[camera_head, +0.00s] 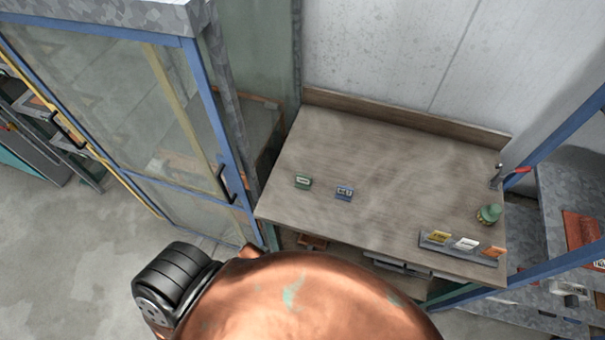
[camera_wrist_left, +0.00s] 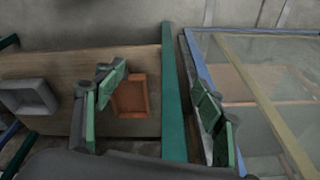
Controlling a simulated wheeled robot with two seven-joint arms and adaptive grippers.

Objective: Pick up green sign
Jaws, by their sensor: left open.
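A small green sign (camera_head: 303,182) stands on the left part of the wooden table (camera_head: 390,150) in the head view. A blue sign (camera_head: 344,193) stands just to its right, apart from it. My left gripper (camera_wrist_left: 160,100) shows in the left wrist view with its green-padded fingers wide apart and nothing between them in its grasp. That view shows no green sign. The left gripper is hidden in the head view, and my right gripper is in neither view.
A rack (camera_head: 460,250) with yellow, white and orange signs stands at the table's front right, near a green rounded object (camera_head: 489,214). A blue-framed glass door (camera_head: 130,110) is at left. The left wrist view shows an orange tray (camera_wrist_left: 131,96) and grey bin (camera_wrist_left: 28,97).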

